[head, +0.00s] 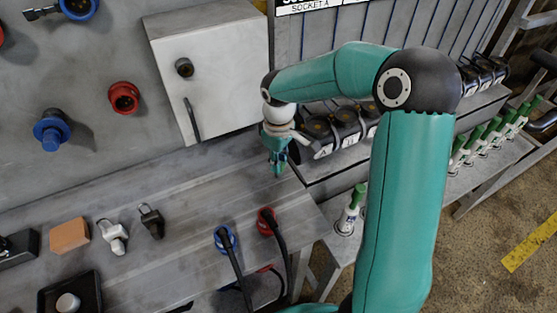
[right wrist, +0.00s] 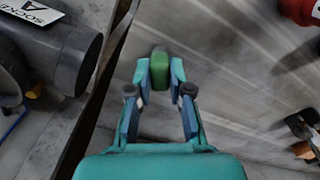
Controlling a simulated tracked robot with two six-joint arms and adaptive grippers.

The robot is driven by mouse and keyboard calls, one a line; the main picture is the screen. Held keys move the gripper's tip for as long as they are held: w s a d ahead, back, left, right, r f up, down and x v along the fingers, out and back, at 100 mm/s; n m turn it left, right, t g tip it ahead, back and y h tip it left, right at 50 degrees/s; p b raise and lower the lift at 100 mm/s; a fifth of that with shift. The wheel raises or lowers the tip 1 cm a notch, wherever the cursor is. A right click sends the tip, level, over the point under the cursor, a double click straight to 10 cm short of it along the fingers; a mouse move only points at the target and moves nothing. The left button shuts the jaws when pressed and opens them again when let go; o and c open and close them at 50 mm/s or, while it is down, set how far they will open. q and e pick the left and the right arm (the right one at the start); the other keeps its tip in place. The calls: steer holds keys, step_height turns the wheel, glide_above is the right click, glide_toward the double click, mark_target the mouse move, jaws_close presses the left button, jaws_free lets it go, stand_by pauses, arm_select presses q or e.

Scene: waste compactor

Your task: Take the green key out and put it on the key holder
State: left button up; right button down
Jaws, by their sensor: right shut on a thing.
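My right gripper (head: 278,160) is above the back right part of the grey workbench, in front of the grey wall cabinet. In the right wrist view its fingers (right wrist: 160,80) are shut on a green block-like piece, the green key (right wrist: 160,72), held between the fingertips. Only the green end of the key shows; the rest is hidden. The key seems to be clear of the blurred bench surface behind it. I cannot make out the key holder for certain in either view. My left gripper is not in view.
Black sockets (head: 345,125) stand right of the gripper; a grey socket cylinder (right wrist: 75,60) is close in the wrist view. Red (head: 266,222) and blue (head: 225,240) plugs, padlocks (head: 113,236) and an orange block (head: 69,236) are on the bench (head: 185,190). The cabinet (head: 210,75) is shut.

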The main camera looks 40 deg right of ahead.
stand_by(0.3)
steer(key=c, duration=1)
jaws_free()
steer(key=shift+c, duration=0.3)
steer(key=shift+r+p, duration=2.7)
steer(key=shift+r, duration=0.85)
steer(key=shift+f, duration=0.1)
